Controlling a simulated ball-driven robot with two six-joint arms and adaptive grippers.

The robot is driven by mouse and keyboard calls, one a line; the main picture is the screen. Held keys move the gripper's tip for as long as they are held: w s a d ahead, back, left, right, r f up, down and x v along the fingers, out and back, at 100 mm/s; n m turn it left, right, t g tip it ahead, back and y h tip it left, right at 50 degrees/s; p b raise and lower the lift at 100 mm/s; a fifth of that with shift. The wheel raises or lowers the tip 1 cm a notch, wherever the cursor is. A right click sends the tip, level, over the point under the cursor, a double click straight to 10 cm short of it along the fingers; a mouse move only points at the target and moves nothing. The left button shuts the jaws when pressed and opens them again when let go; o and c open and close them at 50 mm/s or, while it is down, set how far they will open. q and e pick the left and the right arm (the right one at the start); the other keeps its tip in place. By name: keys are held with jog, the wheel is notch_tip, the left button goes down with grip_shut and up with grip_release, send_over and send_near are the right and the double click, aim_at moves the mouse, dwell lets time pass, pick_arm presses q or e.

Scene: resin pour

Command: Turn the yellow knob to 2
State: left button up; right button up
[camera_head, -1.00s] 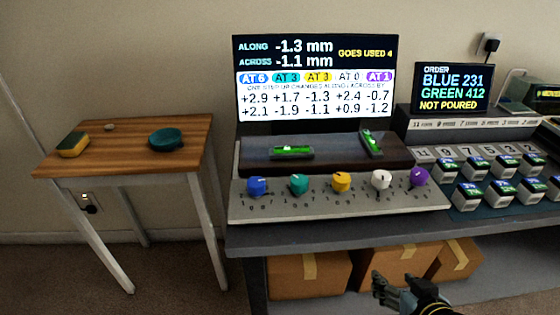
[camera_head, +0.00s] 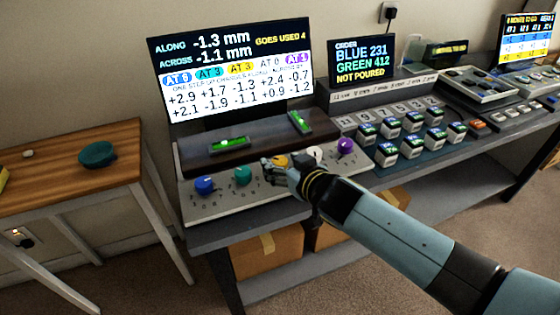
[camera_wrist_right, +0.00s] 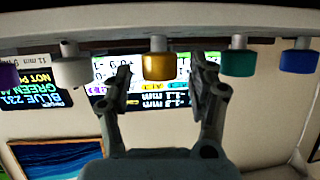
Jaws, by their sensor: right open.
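The yellow knob (camera_head: 281,160) is third from the left in a row on the pale control panel (camera_head: 221,207), partly hidden by my right gripper. My right gripper (camera_head: 270,169) is open at the yellow knob. In the right wrist view, the yellow knob (camera_wrist_right: 158,67) shows between the two spread fingers (camera_wrist_right: 162,80); I cannot tell whether they touch it. The screen (camera_head: 235,65) behind shows a yellow AT 3, along -1.3 mm, across -1.1 mm and goes used 4. My left gripper is out of view.
Blue (camera_head: 204,185), teal (camera_head: 243,175), white (camera_head: 316,153) and purple (camera_head: 345,146) knobs share the panel. Two green levels (camera_head: 229,144) lie on the dark block behind. A button console (camera_head: 400,158) stands to the right. A wooden table (camera_head: 60,180) is on the left.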

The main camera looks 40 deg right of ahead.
jog(key=shift+w+f, duration=0.3)
jog(key=shift+w, duration=0.35)
jog(key=c, duration=1.2)
jog(key=n+y+p, duration=0.1)
jog(key=p, duration=0.4)
jog(key=n+y+p, duration=0.2)
jog(key=p, duration=0.4)
jog(key=shift+w+d+r, duration=0.15)
jog(key=shift+r, duration=0.25)
jog(key=shift+f+n+y, duration=0.15)
jog(key=shift+n+y, duration=0.25)
jog(key=shift+y, duration=0.3)
jog(key=shift+f+n+g+y, duration=0.15)
jog(key=shift+n+g+y, duration=0.25)
jog(key=shift+n+y, duration=0.65)
jog(key=shift+n+g+y+b, duration=0.5)
jog(key=shift+n+y+b, duration=0.2)
jog(key=shift+n+y, duration=0.35)
